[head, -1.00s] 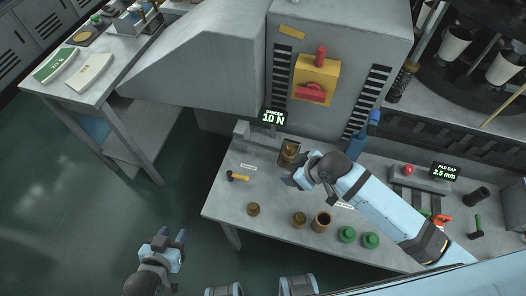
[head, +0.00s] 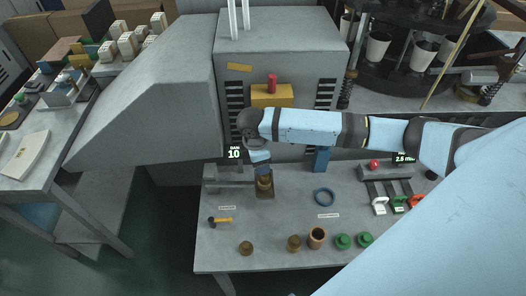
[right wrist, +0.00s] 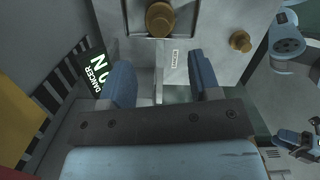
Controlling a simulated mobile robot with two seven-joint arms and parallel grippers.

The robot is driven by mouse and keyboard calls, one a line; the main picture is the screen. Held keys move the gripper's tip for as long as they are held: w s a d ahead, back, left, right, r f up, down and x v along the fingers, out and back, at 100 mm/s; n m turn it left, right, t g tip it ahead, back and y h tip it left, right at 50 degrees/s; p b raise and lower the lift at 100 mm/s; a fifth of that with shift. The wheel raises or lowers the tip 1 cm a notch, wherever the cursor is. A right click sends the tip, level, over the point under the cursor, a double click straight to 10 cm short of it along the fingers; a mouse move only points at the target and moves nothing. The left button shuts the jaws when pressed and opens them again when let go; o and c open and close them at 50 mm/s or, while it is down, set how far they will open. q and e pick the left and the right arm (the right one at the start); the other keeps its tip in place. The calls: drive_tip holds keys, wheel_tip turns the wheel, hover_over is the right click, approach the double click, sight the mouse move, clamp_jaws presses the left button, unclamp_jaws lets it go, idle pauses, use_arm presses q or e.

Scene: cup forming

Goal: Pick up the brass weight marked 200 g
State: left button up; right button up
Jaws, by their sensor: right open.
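A brass weight (head: 264,184) stands on a small dark pan (head: 265,194) at the back left of the grey table. My right gripper (head: 261,168) is right above it, open and empty. In the right wrist view, the weight (right wrist: 160,18) lies beyond the open fingers (right wrist: 162,82), near the top edge. Other brass pieces stand at the front: one weight (head: 246,248), also in the wrist view (right wrist: 240,41), another (head: 294,243), and a hollow brass cup (head: 317,238). No 200 g marking is readable. My left gripper (right wrist: 301,140) shows small at the wrist view's right edge; its jaw state is unclear.
The grey machine (head: 285,50) rises behind, with a dancer display (head: 234,154).

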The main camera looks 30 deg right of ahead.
wheel_tip(320, 180, down, 3)
drive_tip(key=shift+d, duration=0.15)
drive_tip(key=shift+s+d+f+p, duration=0.1)
drive_tip(key=shift+d+f+p, duration=0.05)
drive_tip(key=shift+f, duration=0.7)
drive_tip(key=shift+s+d+f+p, duration=0.1)
drive_tip(key=shift+d+f, duration=0.1)
drive_tip(key=shift+f, duration=0.65)
drive_tip(key=shift+s+d+f+p, duration=0.1)
drive_tip(key=shift+d+f+p, duration=0.05)
drive_tip(key=shift+f, duration=0.7)
clamp_jaws()
drive_tip(key=shift+r, duration=0.1)
wheel_tip(320, 180, up, 20)
drive_tip(key=shift+b, duration=0.35)
